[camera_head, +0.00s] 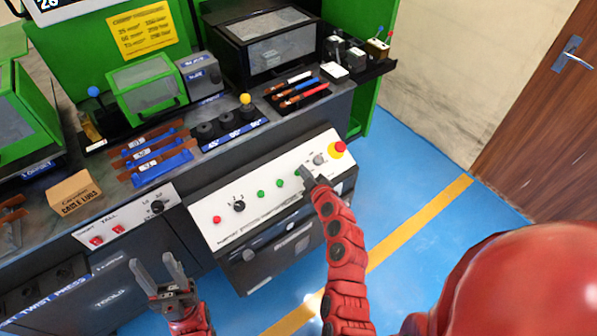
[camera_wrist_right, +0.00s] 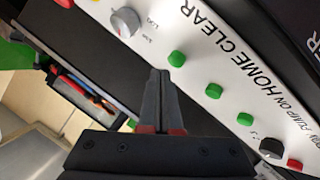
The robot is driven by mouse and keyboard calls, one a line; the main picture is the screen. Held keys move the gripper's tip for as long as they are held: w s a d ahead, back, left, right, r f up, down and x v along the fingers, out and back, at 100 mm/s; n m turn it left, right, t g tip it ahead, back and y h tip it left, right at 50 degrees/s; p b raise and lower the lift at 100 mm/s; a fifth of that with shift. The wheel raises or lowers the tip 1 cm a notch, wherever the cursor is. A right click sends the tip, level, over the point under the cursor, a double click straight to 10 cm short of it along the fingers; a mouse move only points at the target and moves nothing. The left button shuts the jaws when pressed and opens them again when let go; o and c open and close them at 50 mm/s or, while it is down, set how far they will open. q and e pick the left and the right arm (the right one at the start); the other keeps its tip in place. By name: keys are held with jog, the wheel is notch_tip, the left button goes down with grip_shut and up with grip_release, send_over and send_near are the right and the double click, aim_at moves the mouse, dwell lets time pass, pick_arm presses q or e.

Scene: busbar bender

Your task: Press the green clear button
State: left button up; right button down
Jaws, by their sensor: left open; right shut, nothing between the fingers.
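The sloped white control panel (camera_head: 225,198) carries a row of three green buttons. The green clear button (camera_head: 298,172) is the one nearest the grey knob, and it also shows in the right wrist view (camera_wrist_right: 177,58), by the word CLEAR. My right gripper (camera_head: 307,174) is shut and empty, its tips right beside the clear button. In the right wrist view the fingertips (camera_wrist_right: 160,73) lie just short of the button; I cannot tell whether they touch. My left gripper (camera_head: 158,268) is open and empty, low in front of the bench, apart from the panel.
A grey knob (camera_head: 319,159) and a red emergency stop (camera_head: 337,148) sit just right of the clear button. The other green buttons (camera_head: 280,183), a black selector (camera_head: 239,206) and a red button (camera_head: 217,219) lie left. The blue floor is clear at right.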

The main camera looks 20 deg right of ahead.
jog(key=shift+f, duration=0.1)
dwell(0.6)
jog(key=shift+w+f+b, duration=0.2)
jog(key=shift+f+b, duration=0.1)
jog(key=shift+b, duration=0.3)
jog(key=shift+w+a+f+b, duration=0.15)
jog(key=shift+f+b, duration=0.35)
jog(key=shift+b, duration=0.05)
dwell(0.4)
jog(key=shift+r, duration=0.1)
dwell(0.3)
jog(key=shift+s+r+p, duration=0.35)
jog(key=shift+r, duration=0.4)
jog(key=shift+s+d+r+p, duration=0.2)
jog(key=shift+s+r+p, duration=0.05)
jog(key=shift+r, duration=0.35)
jog(key=shift+s+d+r+p, duration=0.15)
jog(key=shift+s+r+p, duration=0.1)
jog(key=shift+r, duration=0.3)
jog(key=shift+s+d+r+p, duration=0.1)
jog(key=shift+s+r+p, duration=0.15)
jog(key=shift+r, duration=0.35)
jog(key=shift+s+d+r+p, duration=0.1)
jog(key=shift+s+r, duration=0.2)
jog(key=shift+r, duration=0.25)
